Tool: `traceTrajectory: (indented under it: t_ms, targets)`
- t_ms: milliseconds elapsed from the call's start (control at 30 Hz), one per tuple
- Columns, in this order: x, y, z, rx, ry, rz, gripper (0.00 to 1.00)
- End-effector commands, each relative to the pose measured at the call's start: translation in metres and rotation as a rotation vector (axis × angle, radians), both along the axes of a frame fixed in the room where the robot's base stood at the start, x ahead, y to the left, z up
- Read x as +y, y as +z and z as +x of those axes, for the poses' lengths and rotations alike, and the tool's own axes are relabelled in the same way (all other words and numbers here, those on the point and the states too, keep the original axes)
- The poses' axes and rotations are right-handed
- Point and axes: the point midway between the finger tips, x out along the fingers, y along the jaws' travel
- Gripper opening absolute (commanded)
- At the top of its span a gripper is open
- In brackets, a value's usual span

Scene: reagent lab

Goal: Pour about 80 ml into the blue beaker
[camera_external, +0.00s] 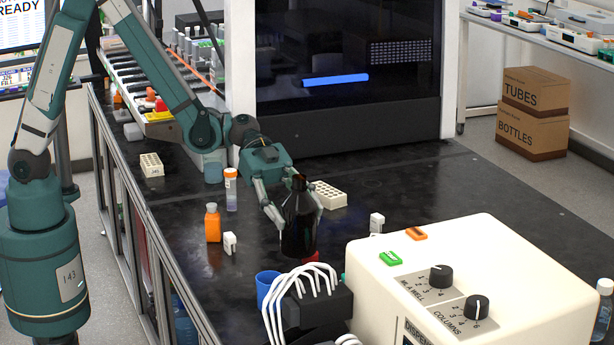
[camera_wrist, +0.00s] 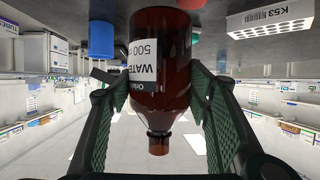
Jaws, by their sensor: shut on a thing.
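The dark amber bottle (camera_external: 299,225) stands upright between the fingers of my gripper (camera_external: 297,212). In the wrist view, which is upside down, the bottle (camera_wrist: 158,70) has a white label with "WATER" and "500" on it. The green finger pads of my gripper (camera_wrist: 157,90) close on it from both sides. I cannot tell whether its base touches the bench. The blue beaker (camera_external: 267,285) stands in front of the bottle and a little left, partly hidden by white cables. A blue cylinder, likely the beaker, shows in the wrist view (camera_wrist: 102,39). Its contents are not visible.
A cream dispenser (camera_external: 480,275) with white tubes (camera_external: 300,290) fills the front right. An orange bottle (camera_external: 213,223), a small white item (camera_external: 230,243) and an orange-capped tube (camera_external: 231,190) stand left. A white rack (camera_external: 328,195) sits behind. The bench at right rear is clear.

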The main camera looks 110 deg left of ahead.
Motion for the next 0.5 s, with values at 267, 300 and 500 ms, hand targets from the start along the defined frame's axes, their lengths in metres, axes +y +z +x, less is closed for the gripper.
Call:
traceTrajectory:
  t_ms: [267, 300, 500]
  targets:
    - [-0.050, -0.019, 0.022, -0.009, -0.161, -0.005, 0.26]
    - [-0.055, -0.021, 0.024, -0.010, -0.181, -0.006, 0.26]
    - [-0.077, -0.028, 0.030, -0.017, -0.252, -0.009, 0.26]
